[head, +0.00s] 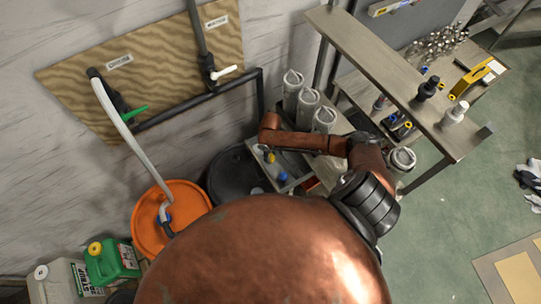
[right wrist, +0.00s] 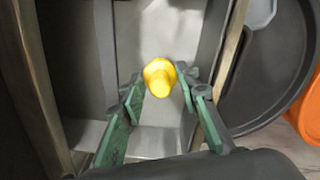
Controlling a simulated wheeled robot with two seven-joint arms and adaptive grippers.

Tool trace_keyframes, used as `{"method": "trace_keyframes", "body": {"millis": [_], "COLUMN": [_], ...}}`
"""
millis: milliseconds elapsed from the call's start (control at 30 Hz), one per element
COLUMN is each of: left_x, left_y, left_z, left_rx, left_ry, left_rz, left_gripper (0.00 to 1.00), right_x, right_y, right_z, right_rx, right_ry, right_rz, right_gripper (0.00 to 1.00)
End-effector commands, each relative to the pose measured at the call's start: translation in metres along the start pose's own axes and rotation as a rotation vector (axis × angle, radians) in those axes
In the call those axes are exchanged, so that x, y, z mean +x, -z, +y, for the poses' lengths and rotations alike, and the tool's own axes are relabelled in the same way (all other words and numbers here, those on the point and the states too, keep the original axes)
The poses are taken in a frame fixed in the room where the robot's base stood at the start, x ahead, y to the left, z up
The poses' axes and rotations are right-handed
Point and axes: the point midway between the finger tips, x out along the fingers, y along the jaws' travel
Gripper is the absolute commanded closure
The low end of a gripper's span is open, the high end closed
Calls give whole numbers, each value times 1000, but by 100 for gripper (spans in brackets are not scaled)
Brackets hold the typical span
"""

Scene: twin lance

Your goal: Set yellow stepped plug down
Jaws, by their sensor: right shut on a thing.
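The yellow stepped plug (right wrist: 160,76) is between the fingertips of my right gripper (right wrist: 160,85) in the right wrist view, and the gripper is shut on it. The plug's rounded yellow end points away from the gripper. It also shows as a small yellow spot in the head view (head: 270,157), at the grey tray (head: 296,165) below my forearm. A grey surface lies beyond the plug in the wrist view. I cannot tell whether the plug touches it. My left gripper is not in view.
A blue piece (head: 283,176) sits close to the yellow plug. A dark drum (head: 228,176) and an orange drum (head: 150,232) stand left of the tray. Grey canisters (head: 308,103) stand behind it. A shelf (head: 385,70) with bottles is at the right.

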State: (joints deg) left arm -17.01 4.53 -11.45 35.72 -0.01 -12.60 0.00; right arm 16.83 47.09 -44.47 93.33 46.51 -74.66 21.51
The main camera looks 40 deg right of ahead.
Motion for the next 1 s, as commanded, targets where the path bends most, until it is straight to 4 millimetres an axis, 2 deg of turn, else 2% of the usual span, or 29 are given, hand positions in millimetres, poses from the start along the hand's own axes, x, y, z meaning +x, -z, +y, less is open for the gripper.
{"method": "trace_keyframes", "body": {"millis": [400,433,667,1000], "left_x": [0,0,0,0], "left_y": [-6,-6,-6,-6], "left_z": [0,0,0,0], "left_rx": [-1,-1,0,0], "left_ry": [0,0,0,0], "left_rz": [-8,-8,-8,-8], "left_gripper": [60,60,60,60], "right_x": [6,5,5,0], "right_y": [0,0,0,0], "right_z": [0,0,0,0], "right_rx": [0,0,0,0], "right_ry": [0,0,0,-1], "right_rz": [0,0,0,2], "right_gripper": [87,68,52,52]}}
